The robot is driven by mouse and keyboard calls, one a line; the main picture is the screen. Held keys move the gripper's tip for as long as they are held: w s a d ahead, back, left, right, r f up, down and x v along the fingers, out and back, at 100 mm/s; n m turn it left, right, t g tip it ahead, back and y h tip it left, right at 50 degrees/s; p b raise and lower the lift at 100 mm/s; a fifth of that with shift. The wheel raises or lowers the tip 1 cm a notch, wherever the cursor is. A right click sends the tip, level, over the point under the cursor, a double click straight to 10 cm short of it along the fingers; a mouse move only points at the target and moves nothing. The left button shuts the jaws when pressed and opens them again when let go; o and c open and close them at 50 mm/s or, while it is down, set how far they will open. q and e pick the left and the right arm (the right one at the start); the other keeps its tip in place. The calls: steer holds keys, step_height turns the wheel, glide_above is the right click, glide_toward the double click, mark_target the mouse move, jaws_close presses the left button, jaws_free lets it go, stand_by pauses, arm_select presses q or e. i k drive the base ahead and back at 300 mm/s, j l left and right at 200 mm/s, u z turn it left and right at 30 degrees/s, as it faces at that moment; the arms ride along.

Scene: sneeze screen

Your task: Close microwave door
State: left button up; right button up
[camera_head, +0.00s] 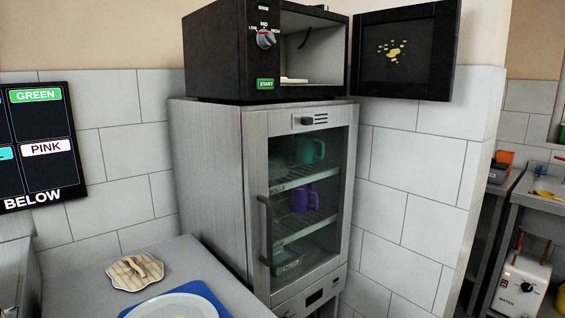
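The black microwave (222,50) sits on top of a grey metal cabinet at the upper middle of the head view. Its door (405,50) stands wide open, swung out to the right of the cavity, with yellowish splatter on the face turned to me. The cavity is open to view and a pale flat item (294,80) lies at its bottom front. A dial and a green START button (265,84) are on the front panel, left of the opening. Neither of my grippers shows in this view.
The cabinet (205,180) has a shut glass door with a teal mug (308,150) and a purple mug (304,199) inside. A counter at lower left holds a striped cloth (135,271) and a plate (176,306) on a blue mat. Tiled wall lies behind the open door.

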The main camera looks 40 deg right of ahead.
mark_target(408, 52)
steer(key=l, duration=0.65)
steer(key=l+u, duration=0.15)
steer(key=l, duration=0.5)
steer(key=k+l, duration=0.1)
steer(key=l, duration=0.55)
steer(key=l+u, duration=0.1)
steer(key=l, duration=0.55)
steer(key=k+l+u, duration=0.1)
steer(key=l, duration=0.55)
steer(key=k+l, duration=0.1)
steer(key=l, duration=0.5)
steer(key=k+l+u, duration=0.1)
steer(key=l, duration=0.55)
steer(key=k+l+u, duration=0.1)
steer(key=l, duration=0.55)
